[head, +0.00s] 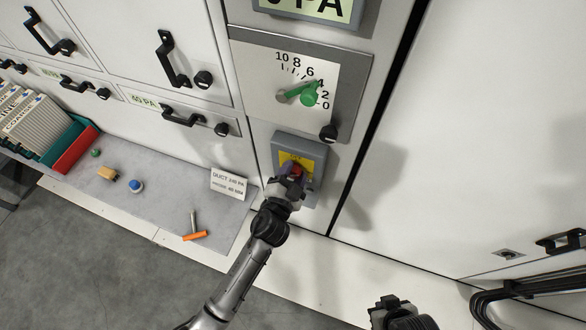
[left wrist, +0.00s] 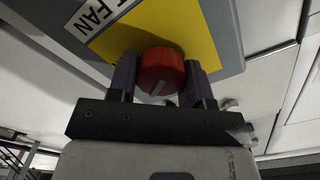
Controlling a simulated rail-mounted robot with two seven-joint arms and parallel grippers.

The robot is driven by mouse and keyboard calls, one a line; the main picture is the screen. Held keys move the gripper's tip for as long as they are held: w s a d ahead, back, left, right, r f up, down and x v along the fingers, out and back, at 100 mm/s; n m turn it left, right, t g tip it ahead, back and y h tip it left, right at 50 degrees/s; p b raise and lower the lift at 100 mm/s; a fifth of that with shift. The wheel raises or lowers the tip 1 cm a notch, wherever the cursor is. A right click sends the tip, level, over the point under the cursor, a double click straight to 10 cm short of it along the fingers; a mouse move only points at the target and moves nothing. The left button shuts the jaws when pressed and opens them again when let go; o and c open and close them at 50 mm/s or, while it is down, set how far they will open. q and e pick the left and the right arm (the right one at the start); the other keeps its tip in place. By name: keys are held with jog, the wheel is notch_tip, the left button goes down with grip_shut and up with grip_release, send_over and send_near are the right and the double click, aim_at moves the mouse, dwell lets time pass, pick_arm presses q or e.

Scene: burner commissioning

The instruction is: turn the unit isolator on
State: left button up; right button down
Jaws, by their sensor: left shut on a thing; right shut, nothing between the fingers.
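The unit isolator is a grey box (head: 312,154) with a yellow plate (head: 287,159), low on the cabinet front in the head view. Its red knob shows in the left wrist view (left wrist: 160,70), with a pale mark on its face. My left gripper (head: 294,174) is at the box, shut on the red knob, one finger on each side of it in the left wrist view (left wrist: 161,82). In the head view the gripper mostly hides the knob. My right gripper (head: 390,304) is at the bottom of the head view, shut and empty, away from the cabinet.
A dial panel (head: 262,85) with a green pointer and a black knob (head: 328,132) sits above the isolator. The grey shelf (head: 150,217) at left bears a card (head: 229,183), an orange-handled tool (head: 195,235) and small parts. Black cables (head: 530,289) run at lower right.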

pick_arm(q)
jog(key=m+p, duration=0.1)
jog(key=m, duration=0.4)
jog(key=shift+f+m, duration=0.1)
jog(key=shift+m, duration=0.7)
jog(key=o, duration=0.9)
jog(key=shift+s, duration=0.1)
